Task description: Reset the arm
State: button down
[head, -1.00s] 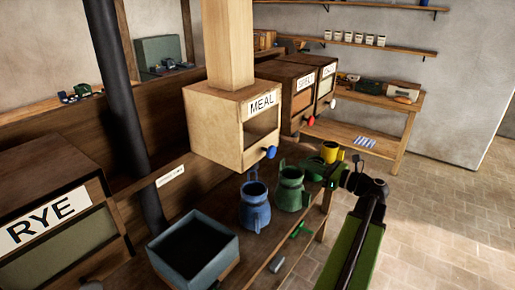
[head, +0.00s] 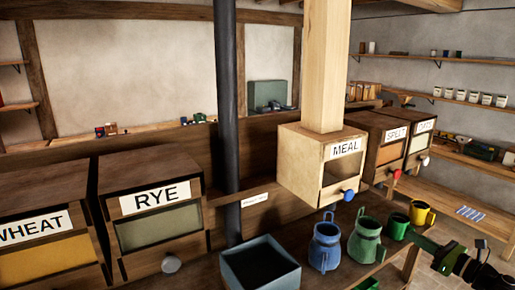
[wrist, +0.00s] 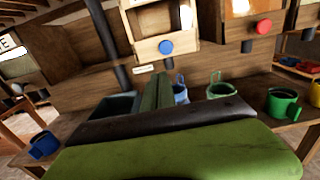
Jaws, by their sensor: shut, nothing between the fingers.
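My gripper (head: 420,241) shows at the right of the head view, its green fingers pointing left beside the green mug (head: 398,226) and in front of the yellow mug (head: 422,213). I cannot tell whether it touches either. In the wrist view my gripper (wrist: 157,90) is shut and empty, with its fingers pointing away from the camera toward the bench. My dark wrist joint is at the right edge of the head view; the rest of the arm is mostly out of that frame.
A blue jug (head: 325,248) and a green jug (head: 366,241) stand on the bench below the MEAL bin (head: 300,160). An open grey-blue box (head: 285,278) sits left of them.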

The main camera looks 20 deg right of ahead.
jog(key=w+a+n+g+y, duration=0.35)
jog(key=w+a+y, duration=0.25)
jog(key=w+a, duration=1)
jog(key=w+a+f+n+g+y, duration=0.1)
jog(key=w+a+f+n+g, duration=0.1)
jog(key=a, duration=0.7)
jog(key=w+a+f+n+g+y, duration=0.1)
jog(key=w+a+f+n+g, duration=0.15)
jog(key=a, duration=0.65)
jog(key=w+a+f+n+g+y, duration=0.1)
jog(key=w+a+f+n+g, duration=0.15)
jog(key=a, duration=0.55)
jog(key=s+a+f+n+g+h, duration=0.3)
jog(key=a+f+n, duration=0.35)
jog(key=a, duration=0.35)
jog(key=s+a+f+n+g+h, duration=0.35)
jog(key=a+f+n, duration=0.3)
jog(key=a, duration=0.45)
jog(key=s+d+f+n+h, duration=0.1)
jog(key=d+f+n+h, duration=0.1)
jog(key=d+n, duration=0.3)
jog(key=s+d+f+n+h, duration=0.1)
jog(key=d+n+h, duration=0.2)
jog(key=d+n, duration=0.2)
jog(key=shift+d+f+n+g+h, duration=0.15)
jog(key=shift+f+n+g+h, duration=0.2)
jog(key=shift+f+g, duration=0.05)
